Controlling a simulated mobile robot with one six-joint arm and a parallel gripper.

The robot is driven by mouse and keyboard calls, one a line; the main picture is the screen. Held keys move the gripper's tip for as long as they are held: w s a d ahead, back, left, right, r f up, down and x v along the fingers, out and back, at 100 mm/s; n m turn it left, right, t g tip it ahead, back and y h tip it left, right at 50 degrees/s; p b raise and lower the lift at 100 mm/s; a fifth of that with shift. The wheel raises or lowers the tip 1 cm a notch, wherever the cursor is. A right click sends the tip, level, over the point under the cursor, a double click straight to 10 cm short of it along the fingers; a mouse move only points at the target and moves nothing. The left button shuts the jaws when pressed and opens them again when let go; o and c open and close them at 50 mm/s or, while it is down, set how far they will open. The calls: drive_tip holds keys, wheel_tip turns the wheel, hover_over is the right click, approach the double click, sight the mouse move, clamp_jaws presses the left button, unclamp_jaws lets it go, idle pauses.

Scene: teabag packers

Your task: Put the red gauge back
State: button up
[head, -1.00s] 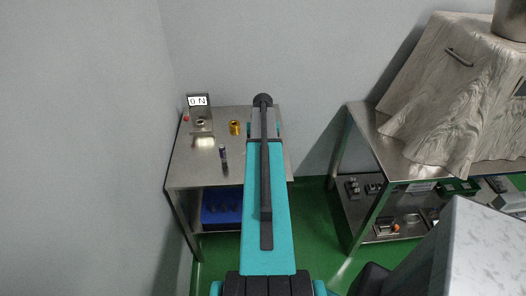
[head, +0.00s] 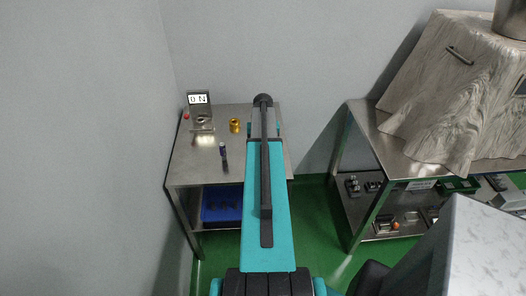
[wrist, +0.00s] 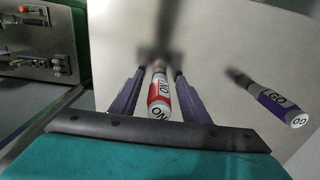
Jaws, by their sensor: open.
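The red gauge (wrist: 159,98) is a white cylinder with a red band and dark "NO" lettering, seen in the wrist view. My gripper (wrist: 161,76) has its two purple fingers apart, one on each side of the gauge. The gauge lies between them, and its far end is in shadow. The purple gauge, marked "GO" (wrist: 276,104), is to the right, outside the fingers. In the head view a dark purple gauge (head: 223,156) shows on the steel table (head: 205,174). My arm hides my gripper and the red gauge there.
A small display stand (head: 198,100) and a gold cylinder (head: 234,125) are at the table's back. A blue bin (head: 221,207) sits below. Another steel bench (head: 390,150) with a draped cloth stands right. Walls are behind and left.

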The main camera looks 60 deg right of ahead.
drive_tip(key=shift+r, duration=0.2)
drive_tip(key=shift+r+b, duration=1.8)
drive_tip(key=shift+r, duration=4.15)
